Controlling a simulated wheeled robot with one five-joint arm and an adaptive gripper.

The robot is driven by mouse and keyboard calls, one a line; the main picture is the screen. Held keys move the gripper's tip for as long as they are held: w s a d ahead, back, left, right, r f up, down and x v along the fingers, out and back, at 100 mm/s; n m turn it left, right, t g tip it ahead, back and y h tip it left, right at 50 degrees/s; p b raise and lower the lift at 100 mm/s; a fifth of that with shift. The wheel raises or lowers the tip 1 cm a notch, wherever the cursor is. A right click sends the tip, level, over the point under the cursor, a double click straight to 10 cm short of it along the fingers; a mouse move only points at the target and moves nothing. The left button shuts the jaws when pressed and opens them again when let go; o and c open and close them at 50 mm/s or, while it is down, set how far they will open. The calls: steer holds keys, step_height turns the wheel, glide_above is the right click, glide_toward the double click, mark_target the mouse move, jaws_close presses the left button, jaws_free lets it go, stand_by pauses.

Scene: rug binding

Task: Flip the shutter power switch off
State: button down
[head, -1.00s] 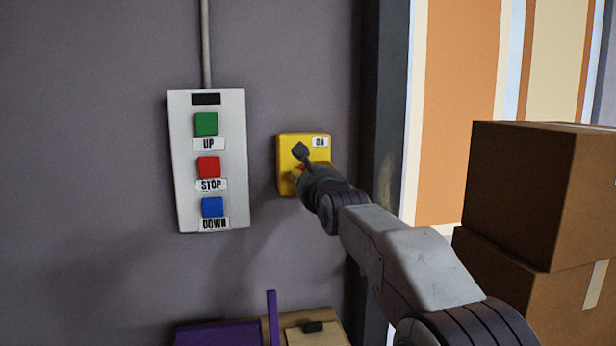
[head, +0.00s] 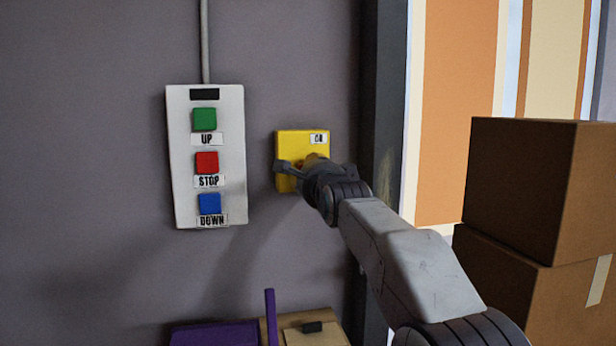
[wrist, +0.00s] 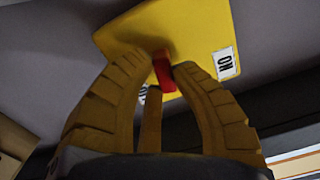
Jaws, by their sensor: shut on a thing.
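The yellow switch box (head: 291,143) is on the grey wall, right of the button panel. A white ON label (head: 319,139) sits at its upper right corner. My gripper (head: 311,164) is at the box's front and hides most of its lower right. In the wrist view the yellow box (wrist: 200,28) fills the top, with the ON label (wrist: 226,64) turned. The red switch lever (wrist: 163,70) sits between my yellow fingertips (wrist: 164,76), which are shut on it. A partly hidden pale label shows behind the left finger and cannot be read.
A pale control panel (head: 234,160) with green UP, red STOP and blue DOWN buttons is on the wall to the left. Stacked cardboard boxes (head: 515,190) stand at the right. A purple object (head: 215,334) and a wooden surface are below. A dark post is right of the box.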

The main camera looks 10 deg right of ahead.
steer(key=n, duration=1)
steer(key=shift+d+r+n, duration=0.1)
steer(key=shift+d+n, duration=0.1)
steer(key=shift+n, duration=0.2)
stand_by(0.4)
steer(key=c, duration=1)
jaws_free()
steer(key=shift+s, duration=0.15)
steer(key=s, duration=1.1)
steer(key=shift+s+a, duration=0.1)
steer(key=shift+s, duration=0.25)
